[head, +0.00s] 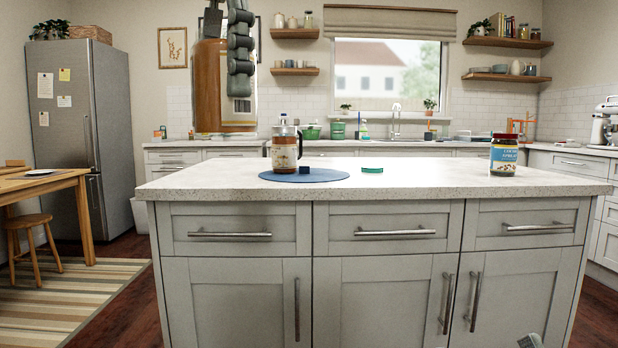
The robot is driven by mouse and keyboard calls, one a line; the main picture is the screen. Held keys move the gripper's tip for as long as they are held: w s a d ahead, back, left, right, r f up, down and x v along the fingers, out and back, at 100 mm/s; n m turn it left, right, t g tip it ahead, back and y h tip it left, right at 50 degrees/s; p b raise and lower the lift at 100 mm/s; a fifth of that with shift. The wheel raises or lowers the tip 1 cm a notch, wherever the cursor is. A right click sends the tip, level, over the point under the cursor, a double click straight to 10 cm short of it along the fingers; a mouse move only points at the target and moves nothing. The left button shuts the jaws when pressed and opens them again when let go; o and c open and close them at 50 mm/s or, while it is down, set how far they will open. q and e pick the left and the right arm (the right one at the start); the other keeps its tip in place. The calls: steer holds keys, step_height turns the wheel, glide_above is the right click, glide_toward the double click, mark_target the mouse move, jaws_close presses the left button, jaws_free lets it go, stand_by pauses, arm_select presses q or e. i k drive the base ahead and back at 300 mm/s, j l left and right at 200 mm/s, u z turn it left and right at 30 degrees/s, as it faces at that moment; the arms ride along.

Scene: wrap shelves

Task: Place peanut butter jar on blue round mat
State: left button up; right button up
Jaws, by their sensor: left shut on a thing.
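My left gripper (238,60) hangs at the top left of the head view, close to the camera. It is shut on a large-looking orange-brown jar (210,95) with a pale label, which I take to be the peanut butter jar. Its label text is not readable, and the fingers cover part of it. The jar is in the air, apart from the island top. The blue round mat (335,176) lies on the left half of the island.
The pale island counter (430,183) is mostly bare on its right half. A red-lidded jar with a blue label (503,158) stands near its right end. A small green item (372,170) lies just right of the mat. A wooden table (60,183) stands at left.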

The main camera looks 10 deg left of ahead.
mark_target(328, 175)
steer(key=i, duration=1.25)
